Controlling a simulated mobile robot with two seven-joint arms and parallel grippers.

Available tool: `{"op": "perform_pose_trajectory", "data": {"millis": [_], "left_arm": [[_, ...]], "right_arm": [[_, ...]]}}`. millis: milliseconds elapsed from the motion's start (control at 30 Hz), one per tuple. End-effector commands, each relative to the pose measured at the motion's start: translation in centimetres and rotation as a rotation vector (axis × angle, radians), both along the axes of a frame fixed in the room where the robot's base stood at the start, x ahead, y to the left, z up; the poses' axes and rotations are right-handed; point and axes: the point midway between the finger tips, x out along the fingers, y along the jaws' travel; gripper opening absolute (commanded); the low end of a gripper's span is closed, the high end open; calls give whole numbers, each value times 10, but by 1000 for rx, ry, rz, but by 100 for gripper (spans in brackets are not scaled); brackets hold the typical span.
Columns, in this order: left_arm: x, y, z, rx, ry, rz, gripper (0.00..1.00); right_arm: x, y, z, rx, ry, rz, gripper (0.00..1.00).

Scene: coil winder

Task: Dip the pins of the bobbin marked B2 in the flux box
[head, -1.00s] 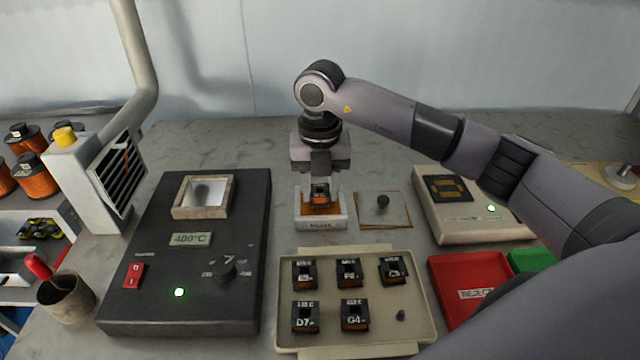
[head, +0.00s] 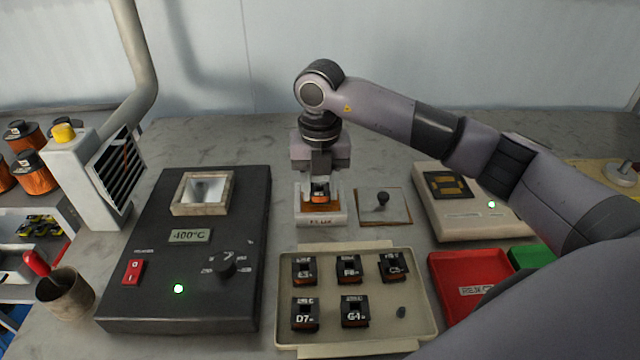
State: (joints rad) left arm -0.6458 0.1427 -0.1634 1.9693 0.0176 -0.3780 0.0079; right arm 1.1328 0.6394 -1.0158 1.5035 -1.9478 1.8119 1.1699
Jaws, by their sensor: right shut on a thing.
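The flux box (head: 320,219) is a small white open box behind the tray, with orange showing inside. My right gripper (head: 319,178) points straight down over it and is shut on a dark bobbin (head: 320,191). The bobbin is upright at the box opening, with its lower part at the orange inside; its pins are hidden, so I cannot tell how deep they sit. Its marking is too small to read. My left gripper is not in view.
A tray (head: 430,322) holds several bobbins, with an empty place at its front right. A solder pot (head: 180,310) reading 400°C stands left. A pad with a knob (head: 383,200), a tester (head: 470,224) and a red reject bin (head: 455,275) are right.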

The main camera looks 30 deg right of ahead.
Motion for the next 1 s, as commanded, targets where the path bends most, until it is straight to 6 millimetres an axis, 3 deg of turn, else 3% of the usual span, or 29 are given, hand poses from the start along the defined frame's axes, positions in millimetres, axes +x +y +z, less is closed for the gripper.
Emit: {"op": "perform_pose_trajectory", "data": {"millis": [467,1000], "left_arm": [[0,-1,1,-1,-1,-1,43],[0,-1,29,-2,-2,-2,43]], "right_arm": [[0,0,1,0,-1,0,10],[0,0,37,0,0,0,10]]}}
